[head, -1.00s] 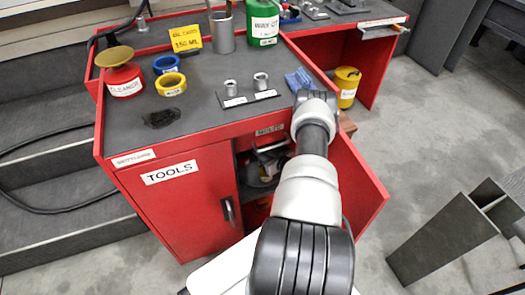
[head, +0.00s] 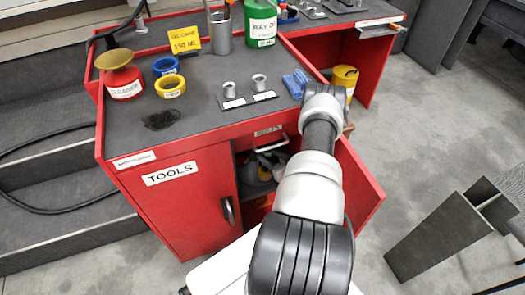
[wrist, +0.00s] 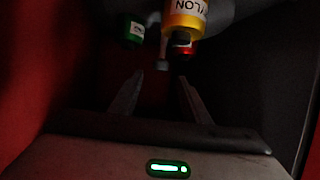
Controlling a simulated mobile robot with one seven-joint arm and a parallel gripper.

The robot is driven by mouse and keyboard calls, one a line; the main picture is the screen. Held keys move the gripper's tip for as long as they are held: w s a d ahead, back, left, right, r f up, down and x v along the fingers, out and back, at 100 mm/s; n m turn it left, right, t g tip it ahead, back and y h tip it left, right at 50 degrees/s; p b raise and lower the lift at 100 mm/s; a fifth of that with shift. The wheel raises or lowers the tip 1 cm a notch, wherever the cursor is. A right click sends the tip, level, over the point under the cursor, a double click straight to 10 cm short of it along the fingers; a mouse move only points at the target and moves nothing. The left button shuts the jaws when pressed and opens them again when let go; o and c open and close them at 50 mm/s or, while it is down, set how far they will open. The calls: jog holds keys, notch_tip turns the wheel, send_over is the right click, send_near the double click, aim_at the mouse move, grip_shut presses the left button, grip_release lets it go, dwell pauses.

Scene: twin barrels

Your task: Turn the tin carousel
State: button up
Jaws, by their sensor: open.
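In the wrist view a yellow tin (wrist: 187,18) with a white label, a green tin (wrist: 133,29) and a red tin (wrist: 184,47) are grouped around a grey part at the top. My gripper (wrist: 160,78) is open and empty, its fingertips short of the tins and below them in the picture. In the head view my arm hides the gripper.
The right cabinet door (head: 358,190) stands open beside my arm. The left door marked TOOLS is shut. The cabinet top carries a red cleaner can (head: 122,78), tape rolls (head: 170,86), sockets (head: 259,82) and a blue cloth (head: 296,82). Dark red walls flank the gripper.

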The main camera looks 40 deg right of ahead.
jog(key=p+v, duration=0.1)
jog(key=v, duration=0.5)
jog(key=shift+s+r, duration=0.1)
dwell(0.3)
